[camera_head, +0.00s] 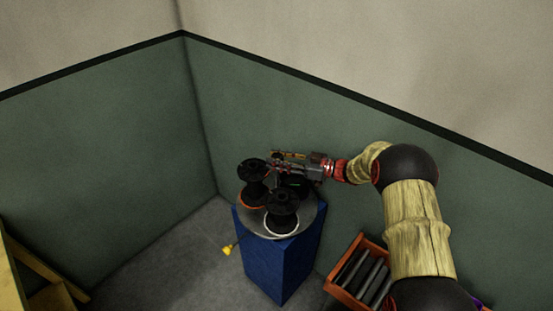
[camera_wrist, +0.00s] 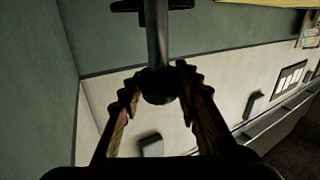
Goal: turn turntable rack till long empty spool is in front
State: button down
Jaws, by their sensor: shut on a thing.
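The turntable rack (camera_head: 244,219) is a round grey disc on top of a blue pedestal. A black spool (camera_head: 252,172) with an orange ring at its base stands at the disc's left. Another black spool (camera_head: 283,203) with a white ring at its base stands at the near side. Dark shapes behind them are partly hidden by my gripper. My gripper (camera_head: 279,168) reaches in from the right over the disc's far side. In the wrist view, its fingers (camera_wrist: 160,82) are shut around a grey post (camera_wrist: 157,42) with a dark round end. I cannot tell which spool is long.
The blue pedestal (camera_head: 275,268) stands near the corner of green walls. An orange crate (camera_head: 347,296) with dark bars sits on the floor at its right. A small yellow thing (camera_head: 228,250) is left of the pedestal. Yellow woodwork (camera_head: 12,285) is at far left; grey floor (camera_head: 160,260) lies between.

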jog(key=c, duration=1.3)
grip_release()
jog(key=shift+o, duration=0.2)
notch_tip(320, 180, up, 10)
jog(key=shift+f, duration=0.1)
